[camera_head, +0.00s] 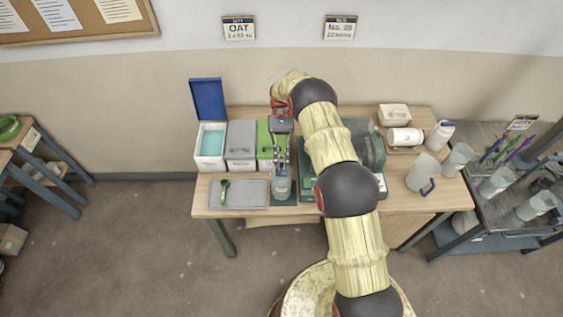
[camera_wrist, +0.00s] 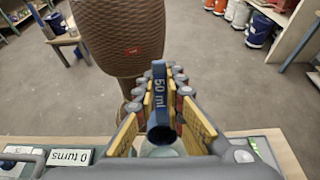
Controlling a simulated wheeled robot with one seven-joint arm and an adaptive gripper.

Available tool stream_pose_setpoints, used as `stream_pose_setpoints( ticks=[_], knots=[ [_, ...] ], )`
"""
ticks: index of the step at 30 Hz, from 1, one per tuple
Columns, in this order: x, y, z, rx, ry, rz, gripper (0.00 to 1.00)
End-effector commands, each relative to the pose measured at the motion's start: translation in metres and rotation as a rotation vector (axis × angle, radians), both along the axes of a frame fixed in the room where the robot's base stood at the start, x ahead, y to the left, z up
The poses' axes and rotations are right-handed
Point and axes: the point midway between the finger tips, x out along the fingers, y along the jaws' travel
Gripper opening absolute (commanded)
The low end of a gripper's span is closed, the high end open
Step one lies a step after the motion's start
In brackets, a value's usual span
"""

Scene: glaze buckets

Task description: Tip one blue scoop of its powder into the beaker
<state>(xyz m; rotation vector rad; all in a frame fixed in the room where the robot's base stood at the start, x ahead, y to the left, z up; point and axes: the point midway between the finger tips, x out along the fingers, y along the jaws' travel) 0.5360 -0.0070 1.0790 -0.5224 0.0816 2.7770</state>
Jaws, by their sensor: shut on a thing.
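My gripper (camera_head: 280,150) is shut on a blue scoop (camera_wrist: 159,95) marked "50 ml", pinched between the yellow finger pads in the wrist view. A clear beaker (camera_head: 282,188) stands on a dark pad at the front of the table, directly under my gripper in the head view. A pale round shape below the fingers in the wrist view may be its rim. A white bin (camera_head: 209,163) with its blue lid (camera_head: 208,99) raised holds teal powder (camera_head: 212,140).
A grey-lidded bin (camera_head: 241,145) and a green-lidded bin (camera_head: 264,139) stand beside the open bin. A green scoop (camera_head: 224,189) lies on a grey tray (camera_head: 252,194). Green equipment (camera_head: 371,150) is right of my arm.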

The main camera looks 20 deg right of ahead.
Motion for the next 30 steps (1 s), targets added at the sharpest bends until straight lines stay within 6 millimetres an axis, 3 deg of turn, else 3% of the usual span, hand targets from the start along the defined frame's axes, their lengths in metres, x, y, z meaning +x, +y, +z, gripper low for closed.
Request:
stream_pose_setpoints(
  ticks=[14, 30],
  knots=[
    [0.0, 0.0, 0.004, -0.007, -0.021, 0.0, 0.0],
    [-0.001, 0.0, 0.02, -0.126, -0.387, 0.001, 0.0]
  ],
)
